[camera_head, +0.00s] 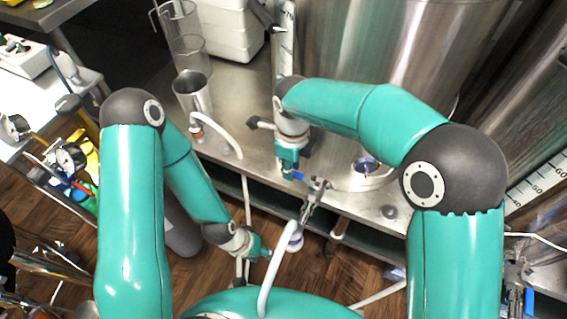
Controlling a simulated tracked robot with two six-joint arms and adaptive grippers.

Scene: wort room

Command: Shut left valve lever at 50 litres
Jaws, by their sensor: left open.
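The left valve (316,188) is a metal fitting at the front edge of the steel bench, below the large steel tank (400,45). Its blue lever (294,176) shows at the valve's left side. My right gripper (289,166) points down right at the lever; whether it touches or grips the lever, and whether its fingers are open, I cannot tell. My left gripper (246,268) is open and low, left of the hose under the valve, apart from the lever. A sight tube (285,45) stands at the tank's left; its level is not readable.
A second valve with a blue handle (528,301) is at the lower right, near a numbered scale (535,187). A steel cup (192,93), glass cylinders (181,35) and white containers (222,28) stand behind. White hoses (276,265) cross the front.

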